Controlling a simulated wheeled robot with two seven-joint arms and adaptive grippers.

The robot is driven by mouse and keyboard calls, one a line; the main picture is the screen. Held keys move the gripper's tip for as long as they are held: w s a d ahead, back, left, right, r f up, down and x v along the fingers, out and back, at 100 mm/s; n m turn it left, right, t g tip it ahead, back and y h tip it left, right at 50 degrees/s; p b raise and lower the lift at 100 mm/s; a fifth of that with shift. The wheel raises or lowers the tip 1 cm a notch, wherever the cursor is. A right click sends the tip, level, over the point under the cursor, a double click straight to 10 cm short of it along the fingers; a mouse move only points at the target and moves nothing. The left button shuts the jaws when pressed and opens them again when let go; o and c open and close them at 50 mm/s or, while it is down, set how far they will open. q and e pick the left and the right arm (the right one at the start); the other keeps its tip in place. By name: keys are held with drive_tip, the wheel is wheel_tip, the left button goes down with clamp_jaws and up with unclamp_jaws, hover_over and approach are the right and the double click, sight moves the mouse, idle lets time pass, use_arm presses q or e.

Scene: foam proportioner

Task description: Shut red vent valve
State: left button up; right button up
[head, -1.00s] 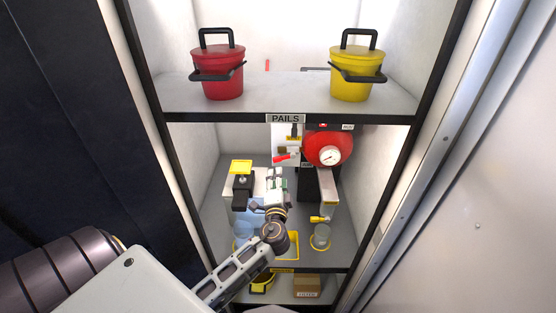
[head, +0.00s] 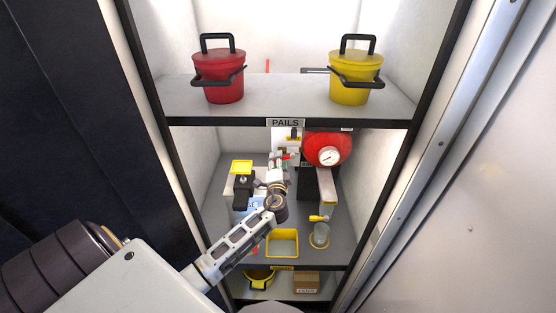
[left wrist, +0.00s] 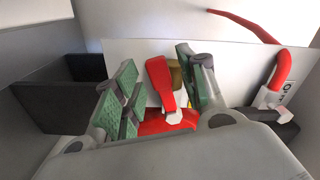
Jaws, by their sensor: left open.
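The red vent valve's lever (left wrist: 161,82) stands upright between the fingers of my left gripper (left wrist: 156,62) in the left wrist view, with a brass-coloured part behind it. My left gripper is open around the lever, its green pads on either side; contact is not clear. In the head view my left gripper (head: 279,160) reaches into the middle shelf, in front of the white back panel, and mostly covers the valve. A little red (head: 286,156) shows at its tip. My right gripper is not in view.
A red round tank with a gauge (head: 326,150) is close on the right. A yellow-topped device (head: 241,167) stands left, a yellow-rimmed tray (head: 282,243) in front. The PAILS shelf edge (head: 330,122) runs overhead.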

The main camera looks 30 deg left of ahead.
use_arm(q)
drive_tip(key=shift+w+a, duration=0.3)
drive_tip(key=shift+w, duration=0.2)
drive_tip(key=shift+c, duration=0.5)
clamp_jaws()
